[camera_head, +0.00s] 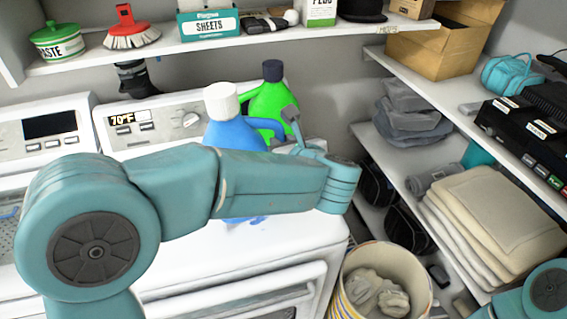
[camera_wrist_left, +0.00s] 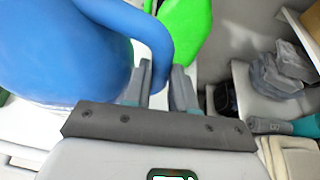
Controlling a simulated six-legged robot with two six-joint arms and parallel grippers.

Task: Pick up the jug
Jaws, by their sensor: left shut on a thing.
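A blue jug (camera_head: 235,118) with a white cap stands upright above the white washer top in the head view; my left arm hides much of its lower part. It fills the upper left of the left wrist view (camera_wrist_left: 60,45). My left gripper (camera_wrist_left: 163,85) is shut on the blue jug's handle, with one finger on each side. In the head view the left gripper (camera_head: 291,122) is at the jug's right, partly hidden by my wrist. I cannot tell if the jug's base touches the washer. My right gripper is out of view.
A green jug (camera_head: 268,98) with a dark cap stands close behind the blue one. A shelf (camera_head: 165,47) with boxes and a brush runs above. A striped basket (camera_head: 350,300) stands right of the washer (camera_head: 190,265). Side shelves (camera_head: 440,95) hold folded cloth and a cardboard box.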

